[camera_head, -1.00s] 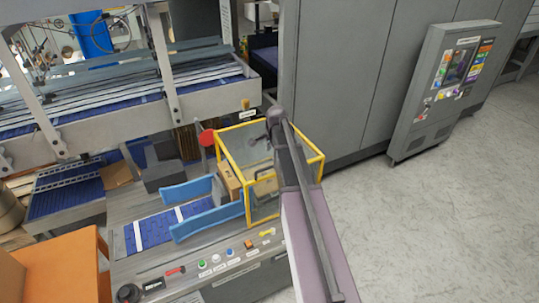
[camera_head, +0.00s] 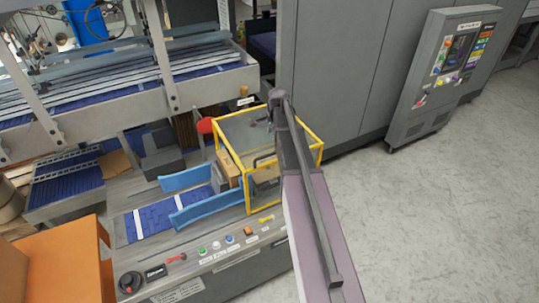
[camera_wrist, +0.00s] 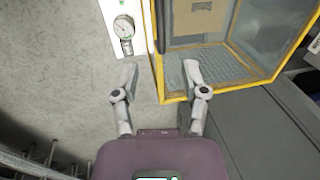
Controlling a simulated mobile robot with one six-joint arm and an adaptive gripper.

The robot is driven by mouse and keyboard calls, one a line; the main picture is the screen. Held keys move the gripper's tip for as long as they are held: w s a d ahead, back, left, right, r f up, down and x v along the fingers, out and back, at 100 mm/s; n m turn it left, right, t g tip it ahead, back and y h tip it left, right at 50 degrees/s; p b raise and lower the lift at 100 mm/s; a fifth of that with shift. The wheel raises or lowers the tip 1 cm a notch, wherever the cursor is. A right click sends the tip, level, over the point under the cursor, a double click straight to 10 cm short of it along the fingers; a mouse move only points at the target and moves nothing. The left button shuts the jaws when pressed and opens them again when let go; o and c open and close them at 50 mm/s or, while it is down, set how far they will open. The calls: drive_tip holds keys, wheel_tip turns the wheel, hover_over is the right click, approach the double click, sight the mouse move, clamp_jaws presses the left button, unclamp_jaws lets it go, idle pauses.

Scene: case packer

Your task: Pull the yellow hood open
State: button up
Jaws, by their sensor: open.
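The yellow hood (camera_head: 249,187) is a yellow-framed box with clear panels at the right end of the packing machine. A dark handle (camera_head: 264,160) shows on its near side. The hood looks closed, but my arm covers its right part. Its yellow frame also shows in the wrist view (camera_wrist: 161,72), at upper right. My gripper (camera_wrist: 160,78) is open and empty there, its right fingertip overlapping the frame in the picture. I cannot tell whether they touch. In the head view my arm hides the gripper.
A cardboard box (camera_head: 228,168) stands by the hood. Blue guide rails (camera_head: 205,210) and a control panel with buttons (camera_head: 216,245) lie left of it. A gauge (camera_wrist: 124,27) is near the gripper. A grey cabinet (camera_head: 350,70) stands behind; the floor at right is clear.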

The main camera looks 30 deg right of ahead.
sight(270, 154)
drive_tip(key=shift+w+f+b, duration=0.4)
drive_tip(key=shift+f+b, duration=1.65)
drive_tip(key=shift+f, duration=0.05)
drive_tip(key=shift+w+f+b, duration=0.45)
drive_tip(key=shift+f+b, duration=1.55)
drive_tip(key=shift+f, duration=0.1)
drive_tip(key=shift+w+f+b, duration=0.4)
drive_tip(key=shift+f+b, duration=1.65)
drive_tip(key=shift+f, duration=0.05)
clamp_jaws()
